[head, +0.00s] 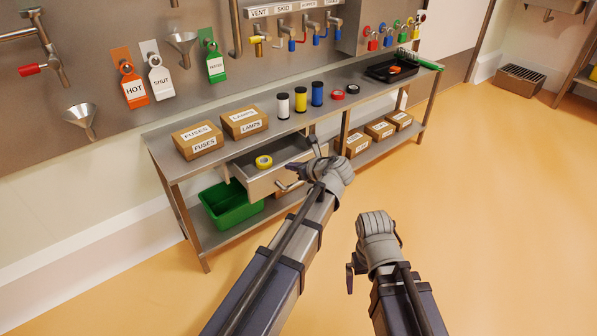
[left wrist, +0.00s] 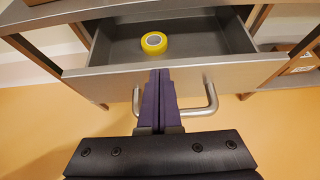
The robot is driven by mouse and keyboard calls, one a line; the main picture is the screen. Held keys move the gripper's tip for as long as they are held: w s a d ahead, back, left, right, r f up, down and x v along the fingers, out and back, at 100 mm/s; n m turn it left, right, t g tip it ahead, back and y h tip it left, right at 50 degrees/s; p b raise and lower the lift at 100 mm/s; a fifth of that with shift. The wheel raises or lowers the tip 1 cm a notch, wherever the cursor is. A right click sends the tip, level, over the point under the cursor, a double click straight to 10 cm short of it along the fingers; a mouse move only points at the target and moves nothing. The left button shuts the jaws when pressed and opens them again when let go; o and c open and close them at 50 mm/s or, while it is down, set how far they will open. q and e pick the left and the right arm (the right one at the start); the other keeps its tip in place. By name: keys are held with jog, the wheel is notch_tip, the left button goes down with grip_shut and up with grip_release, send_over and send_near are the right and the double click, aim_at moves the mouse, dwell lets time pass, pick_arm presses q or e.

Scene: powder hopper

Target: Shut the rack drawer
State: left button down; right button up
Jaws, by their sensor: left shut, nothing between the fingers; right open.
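The rack drawer (head: 262,187) stands pulled out under the metal bench top, with a yellow tape roll (head: 264,161) inside. In the left wrist view the drawer front (left wrist: 232,76) has a bent bar handle (left wrist: 212,98). My left gripper (head: 293,168) is shut and empty. Its fingertips (left wrist: 160,72) lie over the middle of the drawer front, between the two ends of the handle; I cannot tell whether they touch it. My right gripper (head: 352,273) is open, low over the floor, away from the drawer; its fingers are mostly hidden.
Boxes of fuses (head: 198,139) and lamps (head: 244,122), several spools and a black tray (head: 390,70) stand on the bench top (head: 345,108). A green bin (head: 229,204) and cartons (head: 379,130) are on the lower shelf. The floor in front is clear.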

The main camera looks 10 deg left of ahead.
pick_arm(q)
jog(key=w+a, duration=0.2)
jog(key=a, duration=0.1)
jog(key=w+a, duration=0.2)
jog(key=a, duration=0.1)
jog(key=w+a, duration=0.3)
jog(key=shift+w+a, duration=0.2)
pick_arm(e)
jog(key=shift+d, duration=0.1)
pick_arm(q)
jog(key=shift+w+r, duration=0.1)
jog(key=s+d, duration=0.1)
jog(key=d, duration=0.1)
jog(key=s+d, duration=0.2)
jog(key=shift+s+r+p, duration=0.2)
jog(key=shift+p, duration=0.1)
jog(key=p+v, duration=0.4)
jog(key=v, duration=0.5)
jog(key=shift+d, duration=0.2)
pick_arm(e)
jog(key=r, duration=0.2)
jog(key=d+r, duration=0.1)
jog(key=r, duration=0.2)
jog(key=shift+s+d, duration=0.1)
jog(key=shift+s, duration=0.1)
